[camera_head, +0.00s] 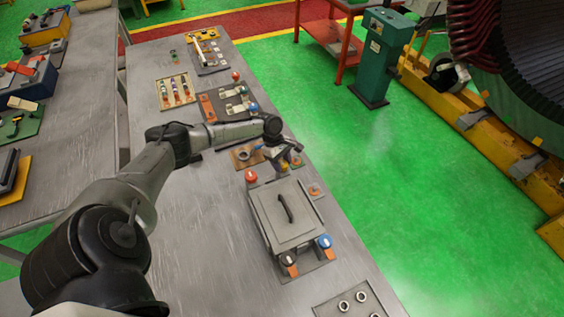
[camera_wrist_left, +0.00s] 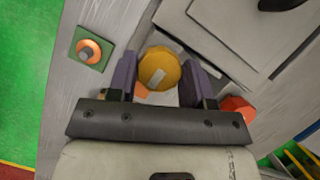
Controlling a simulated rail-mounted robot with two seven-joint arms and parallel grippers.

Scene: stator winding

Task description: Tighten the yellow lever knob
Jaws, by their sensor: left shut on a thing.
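The yellow lever knob (camera_wrist_left: 158,70) is round with a pale lever bar across its top. In the left wrist view it sits between the two purple-grey fingers of my left gripper (camera_wrist_left: 161,82), which is shut on it. My right gripper is in neither view.
An orange button (camera_wrist_left: 89,52) on a green plate is beside the box.

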